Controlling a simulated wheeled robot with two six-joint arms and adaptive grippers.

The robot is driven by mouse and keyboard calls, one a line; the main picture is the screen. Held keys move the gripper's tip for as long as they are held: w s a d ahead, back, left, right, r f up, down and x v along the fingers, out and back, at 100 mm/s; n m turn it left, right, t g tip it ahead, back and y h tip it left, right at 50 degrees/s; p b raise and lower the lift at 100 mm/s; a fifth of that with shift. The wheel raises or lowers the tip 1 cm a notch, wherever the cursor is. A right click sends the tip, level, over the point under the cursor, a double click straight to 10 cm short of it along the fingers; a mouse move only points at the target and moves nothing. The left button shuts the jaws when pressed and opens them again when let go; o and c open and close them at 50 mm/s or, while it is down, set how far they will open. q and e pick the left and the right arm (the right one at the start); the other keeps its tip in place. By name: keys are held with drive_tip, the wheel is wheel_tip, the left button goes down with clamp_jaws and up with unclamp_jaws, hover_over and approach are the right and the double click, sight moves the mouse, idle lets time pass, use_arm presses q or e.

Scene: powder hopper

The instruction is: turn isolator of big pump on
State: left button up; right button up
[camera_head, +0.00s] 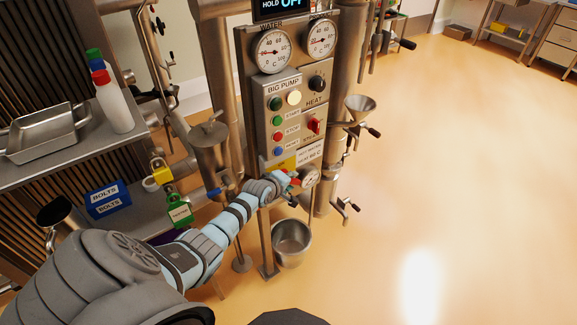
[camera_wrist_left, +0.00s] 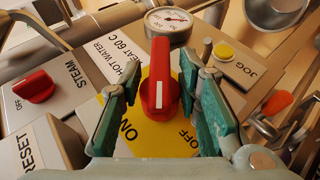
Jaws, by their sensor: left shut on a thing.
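The big pump's isolator is a red handle (camera_wrist_left: 159,80) on a yellow plate (camera_wrist_left: 150,136) marked ON and OFF, on the lower part of the control panel (camera_head: 262,120). In the left wrist view the handle stands upright, its white line toward the lower end, between the ON and OFF words. My left gripper (camera_wrist_left: 160,85) has its green fingers on either side of the handle and is shut on it. In the head view my left gripper (camera_head: 283,181) is at the panel's lower end and hides most of the isolator. My right gripper is not in view.
A red STEAM knob (camera_wrist_left: 36,87), a gauge (camera_wrist_left: 168,24) and a yellow JOG button (camera_wrist_left: 223,51) surround the isolator. A green padlock tag (camera_head: 180,211) and a blue BOLTS bin (camera_head: 108,198) are left. Open floor lies right.

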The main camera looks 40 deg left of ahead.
use_arm(q)
drive_tip(key=shift+w+d+r+g+p, duration=0.1)
drive_tip(key=shift+r+g+p, duration=0.25)
drive_tip(key=shift+g+p, duration=0.55)
drive_tip(key=shift+f+m+g+y, duration=0.15)
drive_tip(key=shift+m+g+y, duration=0.15)
drive_tip(key=shift+g, duration=0.1)
drive_tip(key=shift+f+g, duration=0.25)
drive_tip(key=shift+g, duration=0.55)
drive_tip(key=g+b, duration=0.1)
drive_tip(key=b, duration=0.2)
drive_tip(key=m+g+y+b, duration=0.1)
drive_tip(key=g+b, duration=0.1)
drive_tip(key=b, duration=0.1)
drive_tip(key=g+b, duration=0.1)
drive_tip(key=b, duration=0.2)
drive_tip(key=shift+f+y, duration=0.3)
drive_tip(key=shift+r+m+g+b, duration=0.25)
drive_tip(key=shift+g+b, duration=0.35)
drive_tip(key=shift+b, duration=0.4)
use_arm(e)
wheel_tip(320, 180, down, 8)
use_arm(q)
drive_tip(key=shift+c, duration=0.2)
drive_tip(key=o, duration=0.8)
